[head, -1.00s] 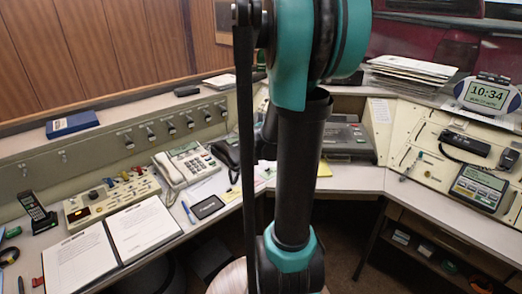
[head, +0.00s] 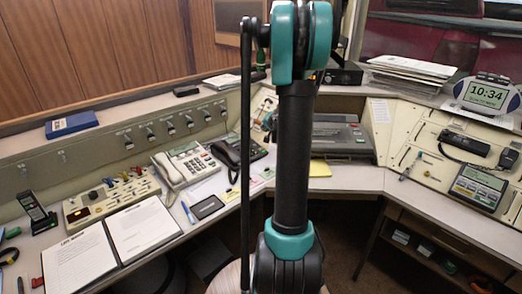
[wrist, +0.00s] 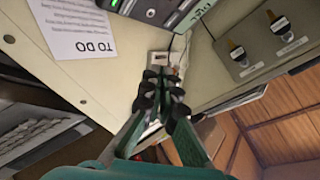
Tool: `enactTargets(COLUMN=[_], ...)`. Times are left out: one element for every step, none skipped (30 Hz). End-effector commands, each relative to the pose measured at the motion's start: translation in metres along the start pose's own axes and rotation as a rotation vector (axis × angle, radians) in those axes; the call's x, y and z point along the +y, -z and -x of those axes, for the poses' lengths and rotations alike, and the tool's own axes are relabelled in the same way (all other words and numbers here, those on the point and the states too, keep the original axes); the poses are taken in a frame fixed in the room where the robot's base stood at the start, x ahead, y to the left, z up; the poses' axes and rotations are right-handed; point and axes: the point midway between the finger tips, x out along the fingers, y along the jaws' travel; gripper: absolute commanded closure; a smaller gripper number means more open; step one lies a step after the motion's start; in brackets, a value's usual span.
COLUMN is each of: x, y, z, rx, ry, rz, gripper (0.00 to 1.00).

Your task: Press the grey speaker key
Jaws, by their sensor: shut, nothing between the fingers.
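I cannot make out a grey speaker key for certain in either view. Two desk telephones stand on the left desk in the head view: a cream one (head: 186,165) with a handset and a dark one (head: 239,152) right of it. In the wrist view my gripper (wrist: 163,92) is shut and empty, its dark fingertips together. Beyond the tips, a small pale fitting (wrist: 163,60) sits on the cream panel, with a cable near it. Part of a dark device with a green-lit label (wrist: 196,14) shows at the top edge. In the head view my gripper is not seen.
A TO DO sheet (wrist: 76,26) is on the cream panel, left of the fingertips. A grey plate with switches (wrist: 266,38) is at right. In the head view, an open binder (head: 110,243) and a button box (head: 110,197) lie on the left desk; a grey machine (head: 343,138) stands in the corner.

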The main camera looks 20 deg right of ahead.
Motion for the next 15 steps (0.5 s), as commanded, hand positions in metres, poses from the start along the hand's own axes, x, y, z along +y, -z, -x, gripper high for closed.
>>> enactTargets(x=[0.000,0.001,0.001,0.002,0.003,0.005,0.006,0.008,0.010,0.012,0.014,0.017,0.019,0.021,0.024], y=[0.000,-0.001,-0.002,-0.002,-0.003,-0.005,-0.006,-0.008,-0.011,-0.013,-0.015,-0.018,-0.020,-0.022,-0.024], z=[-0.001,-0.001,-0.002,-0.004,-0.005,-0.007,-0.009,-0.012,-0.015,-0.018,-0.021,-0.025,-0.028,-0.030,-0.034], rx=[0.000,0.000,0.000,-0.001,-0.001,-0.001,-0.001,-0.001,-0.001,-0.001,-0.001,-0.001,-0.001,-0.001,-0.001], ry=[0.000,0.000,0.000,0.000,0.000,0.000,0.000,0.000,0.000,0.000,0.000,0.000,0.000,0.000,0.000], rz=[0.000,0.001,0.001,0.001,0.001,0.001,0.001,0.001,0.001,0.002,0.002,0.002,0.002,0.002,0.002], gripper=[1.00,1.00,1.00,1.00,1.00,1.00,1.00,1.00,1.00,1.00,1.00,1.00,1.00,1.00,1.00])
